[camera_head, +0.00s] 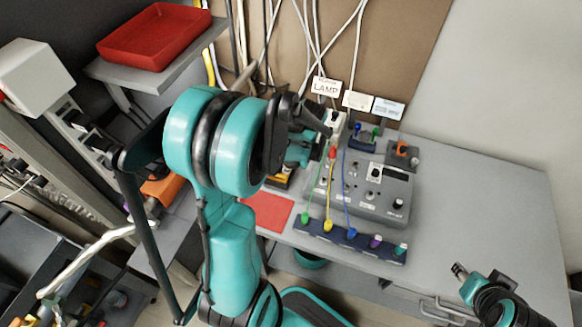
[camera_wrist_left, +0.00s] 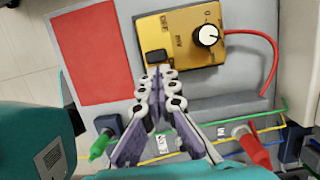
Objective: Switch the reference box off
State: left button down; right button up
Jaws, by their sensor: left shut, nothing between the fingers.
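The reference box is a gold box (camera_wrist_left: 180,62) marked "mV" and "OFF" in the left wrist view, with a white round knob (camera_wrist_left: 207,36) and a black rocker switch (camera_wrist_left: 158,57). A red cable leaves its right side. My left gripper (camera_wrist_left: 163,74) is shut and empty, its fingertips just below the black switch; whether they touch it I cannot tell. In the head view my left arm hides most of the box; a yellow patch (camera_head: 281,179) shows beside it. My right gripper (camera_head: 460,271) is at lower right, away from the box; its jaws are too small to judge.
A grey instrument (camera_head: 378,190) with knobs and cables stands right of my left arm, with a dark socket strip (camera_head: 348,240) in front. A red mat (camera_head: 268,211) lies left of them. A red tray (camera_head: 155,36) sits on an upper shelf. The table's right side is clear.

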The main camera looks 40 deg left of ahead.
pick_arm(q)
jog(key=a, duration=0.1)
jog(key=s+a, duration=0.1)
jog(key=shift+a, duration=0.35)
jog(key=shift+w+d, duration=0.1)
jog(key=shift+d, duration=0.05)
jog(key=shift+w+d, duration=0.1)
jog(key=shift+d, duration=0.15)
jog(key=d, duration=0.1)
jog(key=w+d, duration=0.1)
jog(key=shift+d, duration=0.4)
jog(key=p+v, duration=0.3)
jog(key=v, duration=0.7)
jog(key=shift+d+p, duration=0.2)
jog(key=shift+p, duration=0.2)
pick_arm(e)
jog(key=r, duration=0.2)
jog(key=d+r, duration=0.1)
jog(key=shift+s+r, duration=0.2)
jog(key=shift+r, duration=0.2)
